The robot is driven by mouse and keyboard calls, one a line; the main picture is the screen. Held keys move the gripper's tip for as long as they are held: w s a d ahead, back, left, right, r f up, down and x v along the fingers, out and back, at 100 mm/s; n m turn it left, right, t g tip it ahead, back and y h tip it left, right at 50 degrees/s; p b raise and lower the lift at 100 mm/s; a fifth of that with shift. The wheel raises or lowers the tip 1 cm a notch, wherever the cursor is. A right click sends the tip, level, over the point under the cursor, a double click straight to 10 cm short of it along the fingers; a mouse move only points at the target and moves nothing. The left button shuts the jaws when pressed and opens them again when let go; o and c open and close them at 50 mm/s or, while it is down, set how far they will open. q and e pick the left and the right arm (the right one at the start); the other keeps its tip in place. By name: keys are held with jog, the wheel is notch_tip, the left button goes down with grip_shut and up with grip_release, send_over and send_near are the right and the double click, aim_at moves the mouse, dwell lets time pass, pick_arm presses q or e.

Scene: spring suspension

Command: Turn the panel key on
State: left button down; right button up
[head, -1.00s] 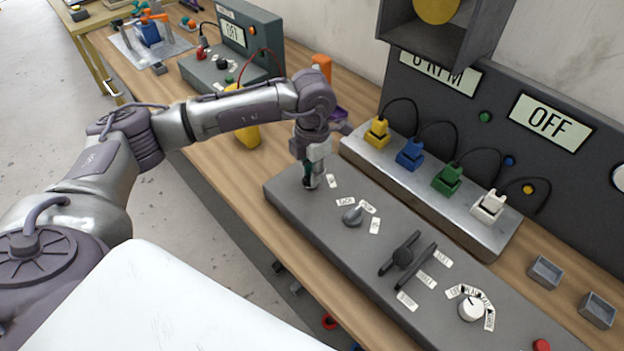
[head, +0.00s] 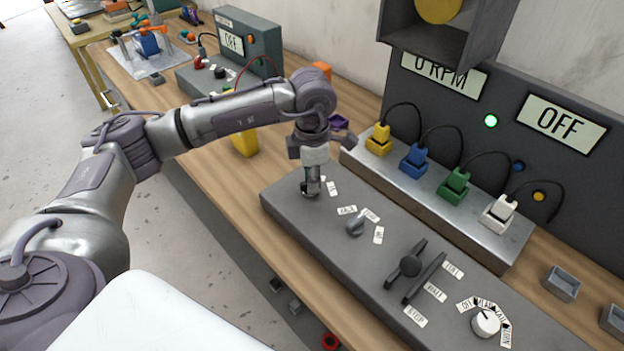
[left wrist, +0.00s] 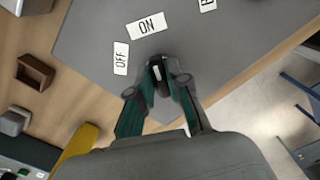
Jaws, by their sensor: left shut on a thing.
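The panel key (left wrist: 157,70) is a small dark piece on a dark round base near the end of the grey control panel (head: 285,205). My left gripper (head: 311,187) points down over it. In the left wrist view the two fingers of my left gripper (left wrist: 158,88) are closed around the key, and they hide part of it. The ON label (left wrist: 145,26) and the OFF label (left wrist: 121,58) lie beside the key. A green lamp (head: 491,121) on the upright board is lit. My right gripper is not in view.
A grey selector knob (head: 355,225), black levers (head: 410,265) and a white dial (head: 486,322) sit farther along the panel. Coloured plugs (head: 415,158) stand on a metal strip behind. The large display (head: 562,122) reads OFF.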

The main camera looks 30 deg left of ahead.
pick_arm(q)
jog(key=c, duration=1.1)
grip_release()
notch_tip(320, 180, up, 12)
jog(key=shift+r, duration=0.1)
